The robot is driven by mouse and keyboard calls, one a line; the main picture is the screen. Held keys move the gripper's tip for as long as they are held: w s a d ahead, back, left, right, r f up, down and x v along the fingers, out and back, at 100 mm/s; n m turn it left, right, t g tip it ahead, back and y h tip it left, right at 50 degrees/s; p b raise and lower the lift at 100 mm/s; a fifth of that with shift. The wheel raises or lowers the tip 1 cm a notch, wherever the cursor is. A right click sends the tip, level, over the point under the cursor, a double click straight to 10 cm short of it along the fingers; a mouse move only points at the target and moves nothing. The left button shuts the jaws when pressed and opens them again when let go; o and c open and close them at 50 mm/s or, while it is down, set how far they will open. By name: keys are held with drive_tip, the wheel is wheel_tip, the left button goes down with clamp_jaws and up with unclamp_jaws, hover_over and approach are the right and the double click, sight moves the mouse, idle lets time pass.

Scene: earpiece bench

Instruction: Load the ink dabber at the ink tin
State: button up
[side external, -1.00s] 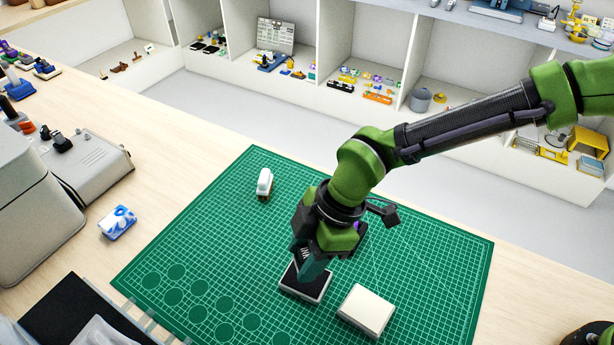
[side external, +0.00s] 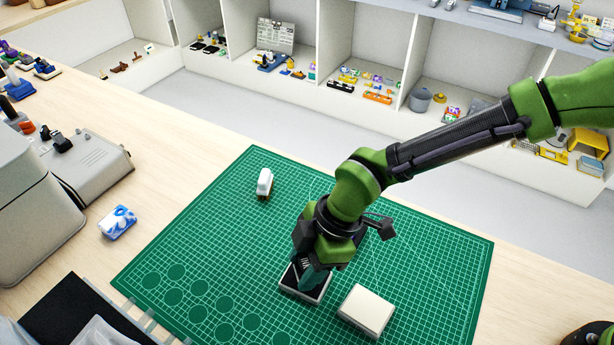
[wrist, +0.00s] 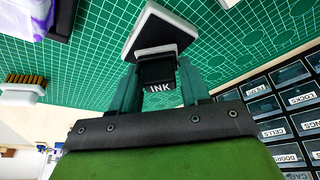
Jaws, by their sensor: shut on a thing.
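The ink dabber (wrist: 158,76) is a dark block marked INK, with a paler part at its far end. My gripper (wrist: 157,88) is shut on it, one teal finger on each side. The ink tin (side external: 288,283) is a square tray with a dark inside and pale rim on the green mat; it also shows beyond the dabber in the wrist view (wrist: 143,22). In the side view my gripper (side external: 311,281) is over the tin, fingers low at its opening. The dabber's end is hidden there, so I cannot tell whether it touches the pad.
A cream block (side external: 367,309) sits close right of the tin. A white brush (side external: 265,182) stands farther back on the green mat (side external: 420,270). A purple-and-white thing (wrist: 28,18) and a labelled dark tray (wrist: 285,105) show in the wrist view. The mat's right side is clear.

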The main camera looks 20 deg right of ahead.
sight(305, 263)
drive_tip(key=shift+f, duration=0.6)
idle(1.3)
drive_tip(key=shift+r, duration=3.6)
drive_tip(key=w+d+r+m+t, duration=0.1)
drive_tip(key=w+d+r+m, duration=0.2)
drive_tip(key=d, duration=0.4)
drive_tip(key=w+d+r+m+t, duration=0.1)
drive_tip(key=w+d+r+m, duration=0.1)
drive_tip(key=w+d, duration=0.4)
drive_tip(key=w+d+r+m+t, duration=0.1)
drive_tip(key=w+d+r+m, duration=0.15)
drive_tip(key=d, duration=0.55)
drive_tip(key=s+d+m+t+h, duration=0.1)
drive_tip(key=d+m, duration=0.4)
drive_tip(key=d, duration=0.5)
drive_tip(key=s+d+r+m+h, duration=0.1)
drive_tip(key=s+d+m+h, duration=0.2)
drive_tip(key=d+m, duration=0.3)
drive_tip(key=s+d, duration=0.1)
drive_tip(key=d, duration=0.3)
drive_tip(key=shift+s+d+r+t+h, duration=0.25)
drive_tip(key=shift+s+r+t+h, duration=0.05)
drive_tip(key=shift+s+t, duration=0.1)
